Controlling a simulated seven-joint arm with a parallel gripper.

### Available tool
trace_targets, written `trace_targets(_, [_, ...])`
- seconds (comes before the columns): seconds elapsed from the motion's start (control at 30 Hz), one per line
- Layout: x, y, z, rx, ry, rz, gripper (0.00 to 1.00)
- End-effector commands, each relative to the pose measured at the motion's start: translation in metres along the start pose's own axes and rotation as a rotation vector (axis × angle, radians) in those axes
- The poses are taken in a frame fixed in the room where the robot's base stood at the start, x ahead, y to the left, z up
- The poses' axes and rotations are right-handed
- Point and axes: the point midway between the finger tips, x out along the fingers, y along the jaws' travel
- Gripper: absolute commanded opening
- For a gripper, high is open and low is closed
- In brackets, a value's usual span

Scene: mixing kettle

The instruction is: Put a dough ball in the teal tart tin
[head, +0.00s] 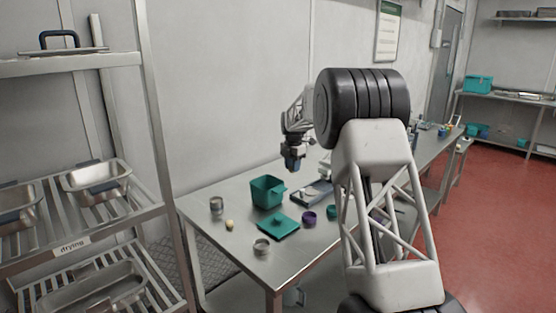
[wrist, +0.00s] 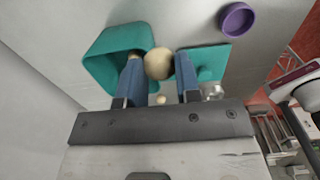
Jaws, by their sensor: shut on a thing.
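My gripper (head: 292,166) hangs above the steel table, behind the teal bin. In the wrist view its two blue fingers (wrist: 158,66) are shut on a pale dough ball (wrist: 158,62), held at the fingertips. The held ball cannot be made out in the head view. A small round teal thing, seemingly the teal tart tin (head: 331,211), sits on the table right of the purple tin, beside my arm, which may hide part of it. I cannot find it in the wrist view. Another dough ball (head: 229,225) lies on the table; a small pale ball (wrist: 160,99) shows below the held one.
The open teal bin (head: 267,193) stands at the back of the table, with a flat teal lid (head: 279,227) in front. The purple tin (head: 309,218) is right of the lid. Metal cups (head: 217,206) (head: 261,247) stand left and front. A grey tray (head: 312,194) lies behind.

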Motion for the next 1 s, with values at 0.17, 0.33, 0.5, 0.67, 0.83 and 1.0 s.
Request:
trace_targets(0.17, [0.023,-0.056,0.026,0.004,0.002,-0.002,0.09])
trace_targets(0.33, [0.044,-0.107,0.044,0.004,0.003,-0.003,0.09])
trace_targets(0.5, [0.059,-0.148,0.054,0.002,0.001,-0.001,0.09])
trace_targets(0.67, [0.068,-0.170,0.059,0.001,0.001,-0.001,0.09])
trace_targets(0.83, [0.071,-0.178,0.060,0.000,0.001,-0.001,0.09])
trace_targets(1.0, [0.071,-0.178,0.060,0.000,0.001,-0.001,0.09])
